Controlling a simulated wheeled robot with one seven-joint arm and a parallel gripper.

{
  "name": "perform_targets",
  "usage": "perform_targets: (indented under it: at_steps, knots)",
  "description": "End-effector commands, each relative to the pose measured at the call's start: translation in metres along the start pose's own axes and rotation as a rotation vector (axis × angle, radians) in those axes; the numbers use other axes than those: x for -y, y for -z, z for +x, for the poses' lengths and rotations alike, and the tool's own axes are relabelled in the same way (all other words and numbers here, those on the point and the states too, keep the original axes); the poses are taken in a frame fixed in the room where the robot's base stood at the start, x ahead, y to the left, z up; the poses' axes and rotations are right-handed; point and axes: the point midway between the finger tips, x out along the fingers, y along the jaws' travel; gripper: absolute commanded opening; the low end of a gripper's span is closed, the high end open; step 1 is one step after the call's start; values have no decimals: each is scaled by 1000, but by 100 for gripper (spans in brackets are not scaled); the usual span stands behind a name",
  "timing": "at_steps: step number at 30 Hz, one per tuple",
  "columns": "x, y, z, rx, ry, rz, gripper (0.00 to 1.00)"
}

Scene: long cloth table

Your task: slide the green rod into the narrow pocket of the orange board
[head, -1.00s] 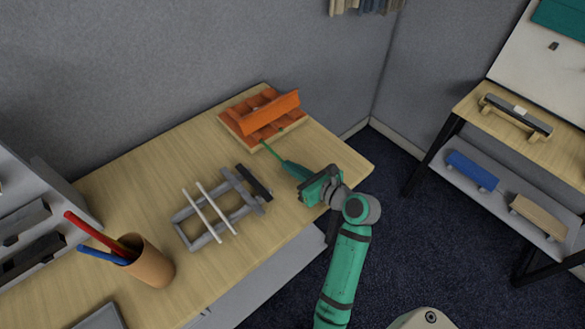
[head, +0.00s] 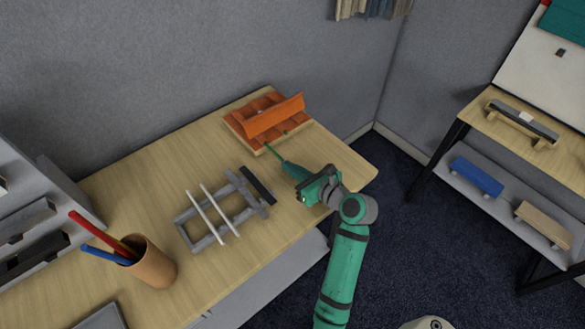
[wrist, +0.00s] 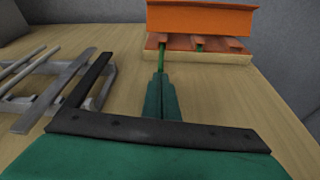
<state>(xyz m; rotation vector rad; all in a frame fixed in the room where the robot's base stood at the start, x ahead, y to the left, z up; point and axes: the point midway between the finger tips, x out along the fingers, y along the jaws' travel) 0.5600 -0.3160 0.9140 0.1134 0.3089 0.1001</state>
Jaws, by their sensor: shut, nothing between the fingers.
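The orange board (head: 239,129) lies on the far part of the table, with a tilted orange panel (head: 274,116) standing across it. In the wrist view the board (wrist: 231,58) is straight ahead. The thin green rod (head: 271,150) runs from the board's near edge toward my fingertips; it also shows in the wrist view (wrist: 161,60). Its far end is hidden under the panel, so I cannot tell how deep it sits or in which pocket. My gripper (head: 284,163) is shut with nothing between its fingers (wrist: 161,76), in line behind the rod's near end. I cannot tell whether they touch.
A grey frame rack (head: 185,229) with pale bars and a dark bar stands left of my gripper. A brown cup (head: 153,266) with red and blue rods is at the near left. A side shelf (head: 470,107) stands at right. Bare tabletop surrounds the board's near side.

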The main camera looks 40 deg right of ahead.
Motion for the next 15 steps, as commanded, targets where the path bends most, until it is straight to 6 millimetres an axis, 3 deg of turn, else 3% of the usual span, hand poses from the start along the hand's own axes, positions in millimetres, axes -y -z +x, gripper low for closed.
perform_targets:
  at_steps: [15]
  knots:
    - [1, -5, 7, 4, 4, -2, 0]
